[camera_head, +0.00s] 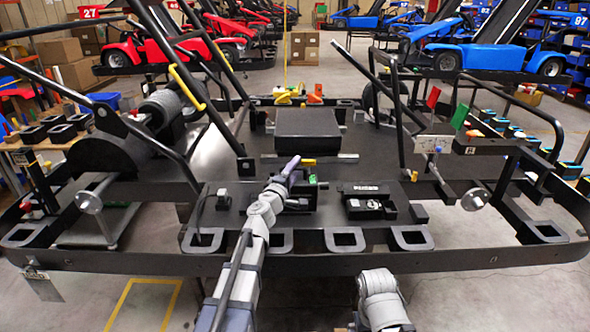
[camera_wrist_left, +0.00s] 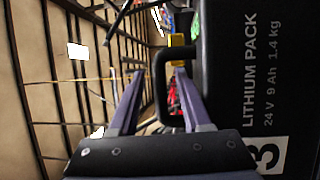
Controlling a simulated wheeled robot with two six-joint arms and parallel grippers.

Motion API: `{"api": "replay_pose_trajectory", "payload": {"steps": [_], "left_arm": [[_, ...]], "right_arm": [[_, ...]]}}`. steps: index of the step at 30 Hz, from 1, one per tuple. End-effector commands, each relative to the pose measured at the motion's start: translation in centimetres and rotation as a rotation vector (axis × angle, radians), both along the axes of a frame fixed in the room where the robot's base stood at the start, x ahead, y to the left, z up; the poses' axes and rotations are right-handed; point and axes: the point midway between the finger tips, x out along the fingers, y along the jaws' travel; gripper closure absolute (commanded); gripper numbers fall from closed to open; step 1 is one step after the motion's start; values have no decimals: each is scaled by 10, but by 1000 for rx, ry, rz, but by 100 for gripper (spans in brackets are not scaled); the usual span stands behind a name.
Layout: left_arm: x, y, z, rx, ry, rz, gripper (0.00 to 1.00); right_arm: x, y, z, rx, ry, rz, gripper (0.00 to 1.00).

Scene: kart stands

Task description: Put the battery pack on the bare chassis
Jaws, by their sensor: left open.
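The battery pack (camera_wrist_left: 262,70) is a black box lettered "LITHIUM PACK" with a white number 3 patch, filling the right of the left wrist view. Its black loop handle (camera_wrist_left: 158,80) stands between the fingers of my open left gripper (camera_wrist_left: 158,90); contact cannot be told. In the head view the left gripper (camera_head: 290,167) is over the front middle of the large black chassis frame (camera_head: 310,263). The pack there (camera_head: 300,197) is dark and partly hidden by my wrist. I cannot tell which other chassis is the bare one. My right gripper is not in view.
A black box (camera_head: 307,136) sits on the deck behind the gripper. A black labelled block (camera_head: 368,203) stands to the right. Black tubes and roll bars (camera_head: 186,92) rise on both sides. Red karts (camera_head: 150,45) and blue karts (camera_head: 500,50) stand behind.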

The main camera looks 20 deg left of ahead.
Motion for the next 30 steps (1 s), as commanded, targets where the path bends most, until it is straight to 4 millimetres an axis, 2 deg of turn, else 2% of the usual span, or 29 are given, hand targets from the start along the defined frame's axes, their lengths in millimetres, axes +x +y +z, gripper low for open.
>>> {"api": "replay_pose_trajectory", "payload": {"steps": [7,11,17,24,30], "left_arm": [[-1,0,4,0,0,0,52],[-15,2,1,1,0,0,52],[-50,6,-3,-1,0,2,52],[-99,12,-7,0,0,2,52],[-119,16,-9,0,0,1,52]], "right_arm": [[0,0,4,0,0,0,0],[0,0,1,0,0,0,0],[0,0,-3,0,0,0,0],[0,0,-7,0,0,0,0],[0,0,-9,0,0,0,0]]}}
